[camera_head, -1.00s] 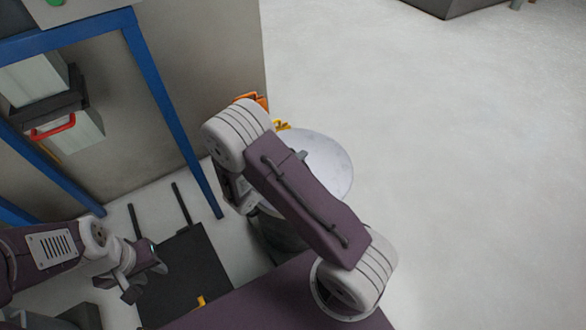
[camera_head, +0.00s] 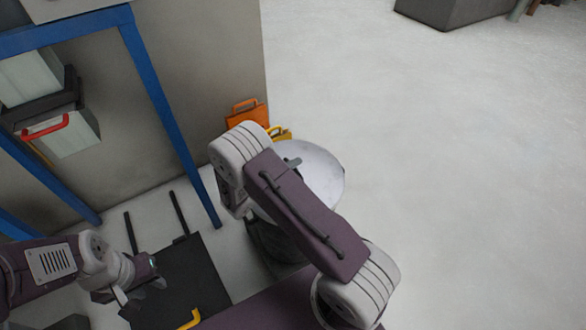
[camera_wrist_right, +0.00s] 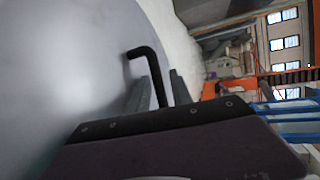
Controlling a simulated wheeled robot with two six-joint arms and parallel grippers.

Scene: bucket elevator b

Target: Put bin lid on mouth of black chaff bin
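The bin lid (camera_head: 325,175) is a pale grey disc in the head view, partly hidden by my right arm. In the right wrist view the lid (camera_wrist_right: 85,70) fills the left side, and its black bent handle (camera_wrist_right: 148,54) lies between the fingers of my right gripper (camera_wrist_right: 160,82). The gripper appears shut on that handle. The dark chaff bin (camera_head: 270,245) stands below the lid, mostly covered by it and my arm; its mouth is hidden, and I cannot tell whether the lid touches its rim. My left gripper (camera_head: 138,285) is open and empty at lower left.
A blue frame (camera_head: 170,120) stands at left beside a beige wall panel (camera_head: 205,75). An orange box (camera_head: 240,115) and a yellow object (camera_head: 281,133) sit behind the bin. A black flat piece with a yellow handle (camera_head: 190,319) lies at lower left.

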